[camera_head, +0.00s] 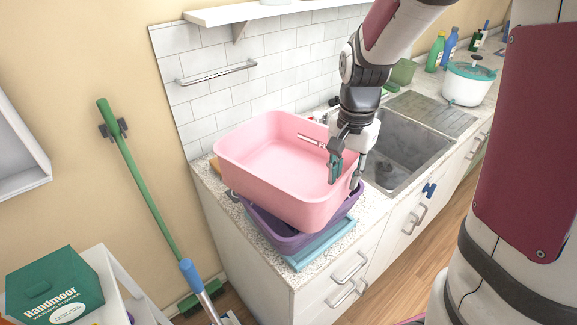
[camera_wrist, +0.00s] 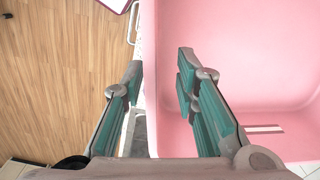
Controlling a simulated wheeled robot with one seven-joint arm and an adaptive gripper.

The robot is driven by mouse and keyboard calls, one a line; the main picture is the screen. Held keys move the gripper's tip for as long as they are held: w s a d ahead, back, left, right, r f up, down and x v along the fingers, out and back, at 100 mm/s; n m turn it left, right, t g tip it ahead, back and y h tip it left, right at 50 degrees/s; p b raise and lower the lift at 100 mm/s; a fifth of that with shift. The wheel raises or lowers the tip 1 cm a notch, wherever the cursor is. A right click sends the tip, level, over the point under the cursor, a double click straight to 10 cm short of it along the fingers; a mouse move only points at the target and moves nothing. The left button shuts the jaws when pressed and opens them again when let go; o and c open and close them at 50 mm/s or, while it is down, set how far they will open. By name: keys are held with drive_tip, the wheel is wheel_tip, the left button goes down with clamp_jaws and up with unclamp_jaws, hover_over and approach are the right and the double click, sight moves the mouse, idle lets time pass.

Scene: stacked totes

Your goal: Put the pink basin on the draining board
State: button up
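The pink basin (camera_head: 290,195) rests on a purple basin (camera_head: 275,232) at the near-left end of the counter. My gripper (camera_head: 346,175) is at its right wall, pointing down, with one finger inside the basin and one outside. In the wrist view, my gripper (camera_wrist: 160,85) is open, with the wall of the pink basin (camera_wrist: 235,50) between the fingers. A gap shows beside the wall, and it is not clamped. The grey grooved draining board (camera_head: 432,112) lies beyond the sink.
The grey sink (camera_head: 400,150) lies between the stacked basins and the draining board. A white pot with a teal lid (camera_head: 468,84) stands behind the board, with bottles (camera_head: 436,52) further back. A blue tray (camera_head: 318,245) is under the purple basin. A wall shelf (camera_head: 270,10) hangs above.

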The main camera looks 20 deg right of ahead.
sight(341, 203)
drive_tip(key=shift+s+d+f+p, duration=0.1)
drive_tip(key=shift+f+p, duration=0.1)
drive_tip(key=shift+f, duration=1.1)
drive_tip(key=shift+s+f+p, duration=0.1)
drive_tip(key=shift+f+p, duration=0.1)
drive_tip(key=shift+f, duration=1.1)
clamp_jaws()
